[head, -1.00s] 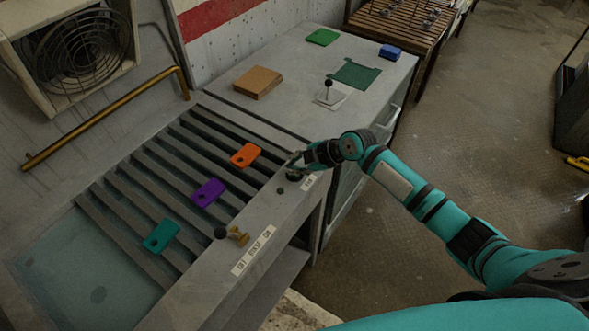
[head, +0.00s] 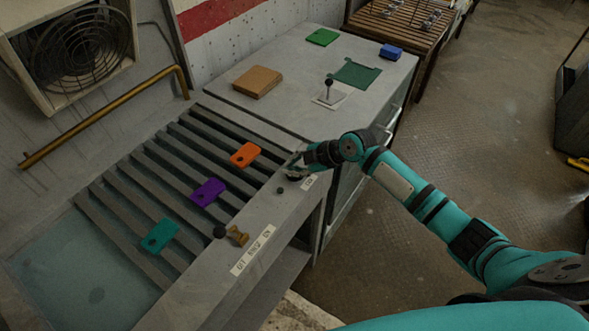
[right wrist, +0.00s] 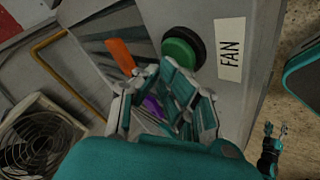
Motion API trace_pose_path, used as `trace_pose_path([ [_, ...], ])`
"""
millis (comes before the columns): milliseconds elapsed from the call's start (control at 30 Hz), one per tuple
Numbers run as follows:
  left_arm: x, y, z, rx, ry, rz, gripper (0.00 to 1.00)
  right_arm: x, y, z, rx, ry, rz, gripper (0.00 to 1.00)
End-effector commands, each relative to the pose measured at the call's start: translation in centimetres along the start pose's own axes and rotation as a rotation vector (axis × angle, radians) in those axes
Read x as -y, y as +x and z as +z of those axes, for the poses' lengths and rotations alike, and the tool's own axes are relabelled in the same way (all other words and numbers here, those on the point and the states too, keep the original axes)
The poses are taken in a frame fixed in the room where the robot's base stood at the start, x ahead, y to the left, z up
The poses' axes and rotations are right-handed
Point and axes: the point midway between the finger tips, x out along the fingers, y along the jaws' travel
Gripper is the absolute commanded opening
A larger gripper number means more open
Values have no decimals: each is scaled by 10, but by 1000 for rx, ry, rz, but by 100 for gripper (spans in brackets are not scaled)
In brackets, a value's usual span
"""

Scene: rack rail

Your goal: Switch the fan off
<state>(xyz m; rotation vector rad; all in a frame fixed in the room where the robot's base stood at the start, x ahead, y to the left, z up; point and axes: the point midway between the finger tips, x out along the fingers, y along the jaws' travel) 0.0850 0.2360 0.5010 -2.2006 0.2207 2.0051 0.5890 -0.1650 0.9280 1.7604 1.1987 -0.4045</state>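The fan (head: 85,48) is a caged unit on the wall at the upper left; it also shows in the right wrist view (right wrist: 40,140). The fan switch is a round green button (right wrist: 183,48) in a dark ring, beside a white FAN label (right wrist: 230,50). My right gripper (head: 292,165) is at the front ledge by this button. In the right wrist view its fingertips (right wrist: 160,70) nearly meet, just beside the button; contact cannot be told. It holds nothing. My left gripper (right wrist: 276,130) shows small at the right wrist view's lower right, fingers apart, away from the counter.
Orange (head: 245,154), purple (head: 208,192) and teal (head: 160,236) tags lie on the slatted rack. A dark knob (head: 219,231) and brass fitting (head: 238,236) sit on the ledge. A small lever (head: 328,88) and brown block (head: 257,82) stand on the counter.

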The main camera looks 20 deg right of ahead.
Motion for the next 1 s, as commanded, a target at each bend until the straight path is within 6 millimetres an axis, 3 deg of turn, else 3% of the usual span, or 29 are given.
trace_pose_path([
  [600, 0, -2, 0, -1, 0, 0, 51, -2, -6, -1, 4, 1, -5, 0],
  [1000, 0, -26, -3, -1, 0, 0, 51, -21, -31, -20, 3, -1, -4, 0],
])
